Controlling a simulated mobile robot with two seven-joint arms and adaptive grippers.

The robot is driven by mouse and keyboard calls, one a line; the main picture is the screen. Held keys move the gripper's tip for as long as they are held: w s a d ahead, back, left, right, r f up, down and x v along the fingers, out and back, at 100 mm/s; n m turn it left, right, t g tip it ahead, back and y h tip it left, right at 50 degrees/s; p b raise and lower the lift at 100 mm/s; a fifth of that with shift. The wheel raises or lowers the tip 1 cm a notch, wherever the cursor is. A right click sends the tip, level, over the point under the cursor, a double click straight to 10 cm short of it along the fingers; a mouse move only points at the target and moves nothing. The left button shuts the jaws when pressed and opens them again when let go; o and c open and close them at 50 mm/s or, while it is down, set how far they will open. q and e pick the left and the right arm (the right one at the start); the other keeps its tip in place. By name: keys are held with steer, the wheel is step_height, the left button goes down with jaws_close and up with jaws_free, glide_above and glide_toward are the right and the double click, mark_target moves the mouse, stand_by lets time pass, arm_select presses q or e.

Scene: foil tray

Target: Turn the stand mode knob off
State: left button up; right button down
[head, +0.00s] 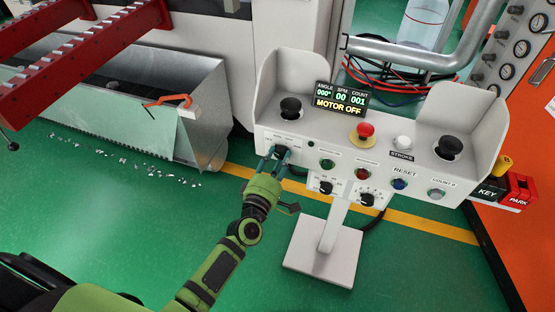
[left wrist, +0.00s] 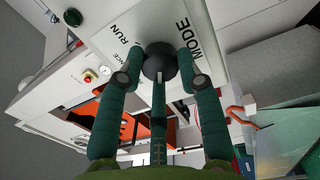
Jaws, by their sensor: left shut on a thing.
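The stand mode knob is a round black knob (left wrist: 160,64) on the white panel of the control stand (head: 335,133). In the left wrist view, MODE is printed to its right and RUN to its upper left. A small pale mark shows on its lower side. My left gripper (head: 274,156) is at the left end of the panel in the head view, shut on the knob with a finger on either side. In the head view the fingers hide most of the knob. My right gripper is not in view.
The panel also carries a red mushroom button (head: 365,130), two black palm buttons, several coloured buttons and two small dials. A display (head: 341,99) reads MOTOR OFF. A metal bin (head: 200,117) stands at the left, with scraps on the green floor. A KEY/PARK holder (head: 519,190) is at the right.

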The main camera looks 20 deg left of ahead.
arm_select(q)
steer(key=o, duration=1.2)
steer(key=shift+d, duration=0.1)
steer(key=shift+c, duration=0.2)
steer(key=shift+s, duration=0.15)
steer(key=s, duration=1.1)
steer(key=shift+s+a+f, duration=0.15)
steer(key=shift+s+a, duration=0.1)
steer(key=shift+s, duration=0.1)
